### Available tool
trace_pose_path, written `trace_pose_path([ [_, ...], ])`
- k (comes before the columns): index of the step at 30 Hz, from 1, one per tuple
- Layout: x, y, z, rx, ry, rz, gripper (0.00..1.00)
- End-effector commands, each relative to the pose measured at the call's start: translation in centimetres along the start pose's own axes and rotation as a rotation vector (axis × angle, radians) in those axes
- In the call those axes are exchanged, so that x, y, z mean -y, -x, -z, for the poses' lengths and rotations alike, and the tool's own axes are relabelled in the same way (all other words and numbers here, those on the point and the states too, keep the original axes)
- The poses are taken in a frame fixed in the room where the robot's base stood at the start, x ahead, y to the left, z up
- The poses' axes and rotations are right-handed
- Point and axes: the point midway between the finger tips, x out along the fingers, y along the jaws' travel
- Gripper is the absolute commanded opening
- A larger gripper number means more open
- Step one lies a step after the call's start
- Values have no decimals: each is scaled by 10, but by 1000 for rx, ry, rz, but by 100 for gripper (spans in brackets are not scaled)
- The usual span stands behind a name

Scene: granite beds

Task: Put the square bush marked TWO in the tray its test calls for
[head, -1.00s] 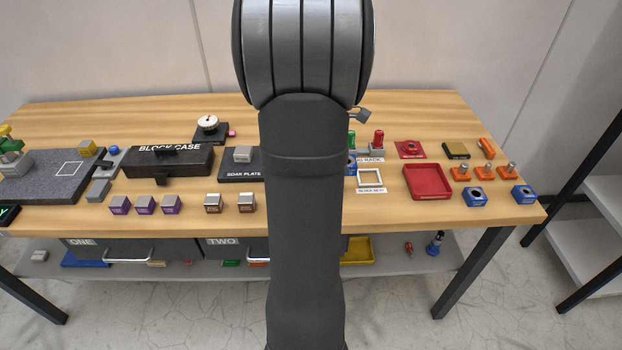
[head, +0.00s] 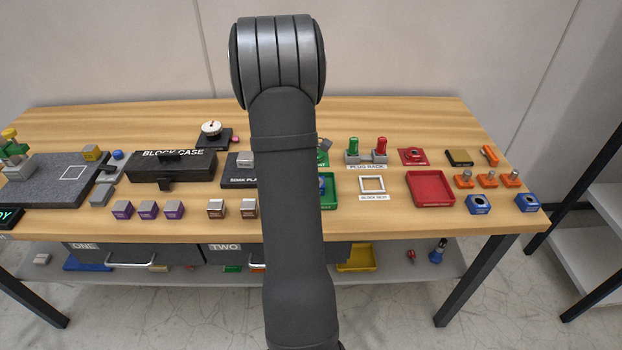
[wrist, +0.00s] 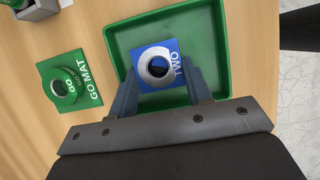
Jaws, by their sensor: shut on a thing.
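The square bush marked TWO (wrist: 160,72) is blue with a pale metal ring and a dark bore. My gripper (wrist: 158,80) is shut on it, one finger on each side. In the wrist view the bush is within the outline of the green tray (wrist: 117,40); I cannot tell if it touches the tray floor. In the head view my arm hides most of the green tray (head: 330,204) and my gripper, with a bit of blue showing at the arm's edge. The red tray (head: 430,188) is empty, further right.
The green GO mat (wrist: 85,80) with a green ring gauge (wrist: 65,88) lies left of the tray in the wrist view. A white block nest (head: 372,186), the plug rack (head: 366,166) and a red gauge mat (head: 412,157) are nearby. Two blue bushes (head: 479,204) (head: 526,203) stand at the right.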

Motion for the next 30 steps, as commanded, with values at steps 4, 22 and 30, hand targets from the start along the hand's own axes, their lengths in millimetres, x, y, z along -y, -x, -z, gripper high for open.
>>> trace_pose_path([
  [4,0,1,-1,0,-1,-2,9],
  [22,0,0,0,0,-1,-2,67],
  [30,-1,41,0,0,1,-5,67],
])
